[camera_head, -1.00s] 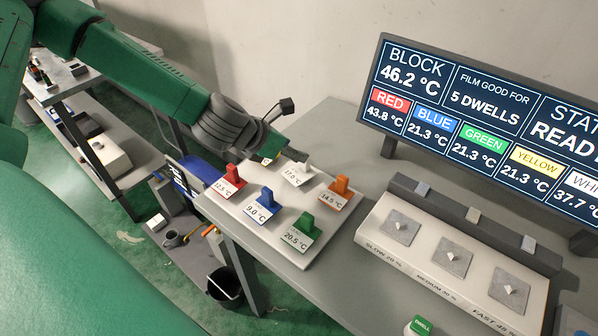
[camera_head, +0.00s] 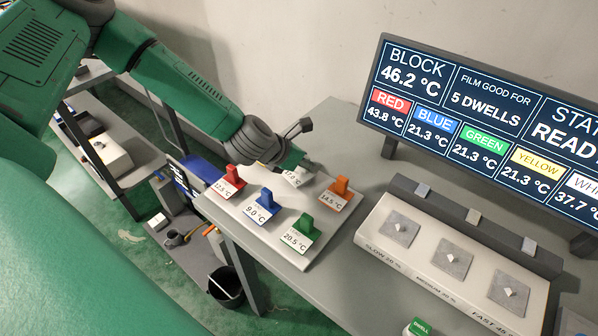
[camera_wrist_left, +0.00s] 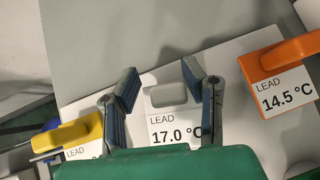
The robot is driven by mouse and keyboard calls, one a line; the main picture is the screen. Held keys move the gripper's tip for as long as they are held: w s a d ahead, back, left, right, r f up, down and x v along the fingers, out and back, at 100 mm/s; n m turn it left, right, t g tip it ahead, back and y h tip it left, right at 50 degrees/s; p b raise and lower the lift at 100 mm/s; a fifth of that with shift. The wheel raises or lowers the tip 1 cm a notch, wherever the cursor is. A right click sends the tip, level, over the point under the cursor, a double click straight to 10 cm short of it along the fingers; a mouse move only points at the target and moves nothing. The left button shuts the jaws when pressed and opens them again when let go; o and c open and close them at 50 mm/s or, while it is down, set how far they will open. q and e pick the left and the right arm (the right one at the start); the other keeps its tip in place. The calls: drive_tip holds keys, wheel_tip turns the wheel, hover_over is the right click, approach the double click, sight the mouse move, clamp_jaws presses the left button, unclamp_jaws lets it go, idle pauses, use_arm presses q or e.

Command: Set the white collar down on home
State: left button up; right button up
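The white collar (camera_head: 295,179) sits on the pale board at its back edge, beyond the blue and green collars, with a label reading 17.0 °C. In the head view my left gripper (camera_head: 304,162) is over it and hides much of it. In the left wrist view the white collar's raised grip (camera_wrist_left: 166,95) lies between the two spread fingers of my left gripper (camera_wrist_left: 160,80), with gaps on both sides. The left gripper is open and holds nothing. No spot marked home can be read. My right gripper is not in view.
Red (camera_head: 231,178), blue (camera_head: 265,203), green (camera_head: 302,231) and orange (camera_head: 341,190) collars stand close by on the board (camera_head: 262,231). A yellow one (camera_wrist_left: 75,135) shows in the wrist view. A block with several grey pads (camera_head: 445,259) and a display (camera_head: 485,125) are to the right.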

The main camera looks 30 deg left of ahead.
use_arm(q)
drive_tip(key=shift+d+r, duration=0.1)
drive_tip(key=shift+d, duration=0.1)
clamp_jaws()
drive_tip(key=shift+d, duration=0.4)
drive_tip(key=shift+w+a+r, duration=0.1)
drive_tip(key=shift+a+r, duration=0.15)
drive_tip(key=shift+r, duration=0.25)
wheel_tip(320, 180, up, 9)
unclamp_jaws()
drive_tip(key=shift+a, duration=0.15)
drive_tip(key=o, duration=1.3)
drive_tip(key=shift+d, duration=0.2)
